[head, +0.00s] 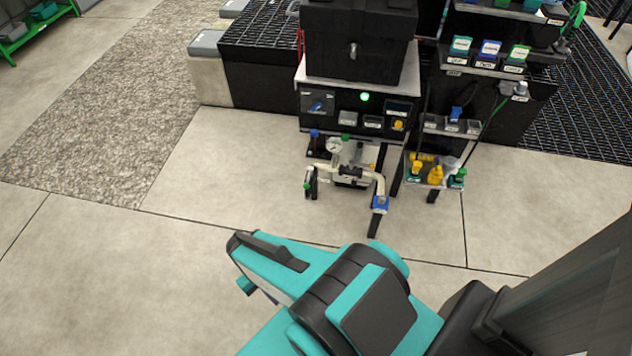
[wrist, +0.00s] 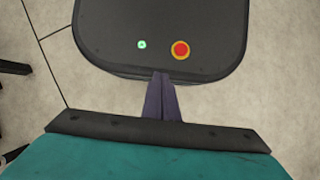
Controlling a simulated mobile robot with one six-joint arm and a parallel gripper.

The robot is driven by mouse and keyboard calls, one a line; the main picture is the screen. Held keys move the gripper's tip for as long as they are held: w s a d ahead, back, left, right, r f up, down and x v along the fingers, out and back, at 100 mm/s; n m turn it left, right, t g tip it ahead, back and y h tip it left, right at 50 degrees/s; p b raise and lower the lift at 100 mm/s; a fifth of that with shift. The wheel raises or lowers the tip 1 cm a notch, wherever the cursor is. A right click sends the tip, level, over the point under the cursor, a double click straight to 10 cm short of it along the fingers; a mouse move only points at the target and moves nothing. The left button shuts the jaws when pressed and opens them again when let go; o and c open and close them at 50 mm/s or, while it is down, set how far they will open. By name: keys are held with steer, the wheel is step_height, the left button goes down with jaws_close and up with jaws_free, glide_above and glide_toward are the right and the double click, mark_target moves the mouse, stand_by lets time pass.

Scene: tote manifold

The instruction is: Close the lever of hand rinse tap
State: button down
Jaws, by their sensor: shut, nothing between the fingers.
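A pipe manifold (head: 346,170) with pale pipes, a round gauge and several small coloured handles stands below a black cabinet in the head view. A blue handle (head: 380,202) sits at its lower right end and a green one (head: 307,187) at its left end. Another blue handle (head: 314,134) and a green one (head: 345,137) stand higher up. I cannot tell which is the hand rinse tap, nor how its lever is set. My gripper (wrist: 162,98) shows dark, shut and empty in the wrist view, well apart from the manifold. No tap shows in the wrist view.
A black cabinet front (head: 359,112) with a green light and small bins is above the manifold. A shelf rack (head: 451,125) with yellow and green bottles stands to its right. A dark grated platform (head: 262,75) is behind. The floor before the manifold is clear.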

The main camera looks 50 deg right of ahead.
steer(key=w+d+f+m+t+y+b, duration=0.3)
steer(key=w+d+f+m+y+b, duration=0.15)
steer(key=w+d+b, duration=0.65)
steer(key=w+d+m+t+y+b, duration=0.25)
steer(key=w+d+b, duration=0.25)
steer(key=w+d, duration=0.45)
steer(key=s+d+r+m+t+b, duration=0.1)
steer(key=s+d+r+t+b, duration=0.1)
steer(key=d, duration=0.9)
steer(key=s+d+r+m+t+h+b, duration=0.1)
steer(key=d+b, duration=0.4)
steer(key=d, duration=0.6)
steer(key=s+d+r+m+t+b, duration=0.2)
steer(key=d+r+t+b, duration=0.1)
steer(key=d, duration=0.8)
steer(key=t+b, duration=0.1)
steer(key=t, duration=0.1)
steer(key=shift+s+d+r+t, duration=0.2)
steer(key=shift+s+r+t, duration=0.05)
steer(key=shift+s+t, duration=0.1)
steer(key=shift+w+f, duration=0.1)
steer(key=shift+w, duration=0.05)
steer(key=b, duration=0.4)
glide_toward(309, 177)
steer(key=w+a+f, duration=0.1)
steer(key=a+f, duration=0.2)
steer(key=f, duration=0.1)
steer(key=shift+w+a+f, duration=0.25)
steer(key=shift+w+a, duration=0.2)
steer(key=shift+w, duration=0.3)
